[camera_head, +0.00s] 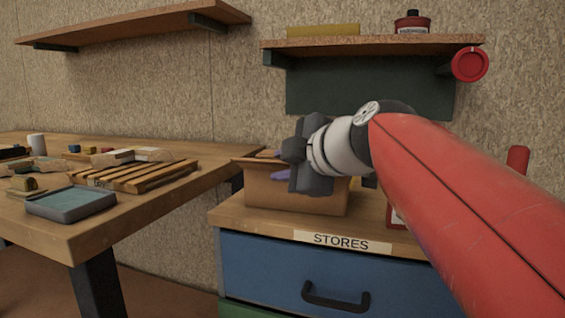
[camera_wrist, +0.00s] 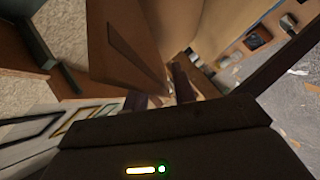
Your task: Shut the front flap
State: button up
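An open cardboard box (camera_head: 290,197) stands on the wooden top of the blue cabinet in the head view. In the wrist view, brown cardboard panels (camera_wrist: 122,45) fill the upper middle, close to the gripper. The dark gripper body covers the bottom of that view.
The blue cabinet (camera_head: 265,270) labelled STORES has a dark drawer handle. A workbench (camera_head: 90,220) at left carries a slatted wooden piece (camera_head: 140,177), a grey tray (camera_head: 70,212) and wood blocks. A shelf (camera_head: 365,45) with a dark green backboard hangs above the box.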

jog(key=shift+w+a, duration=0.1)
grip_shut()
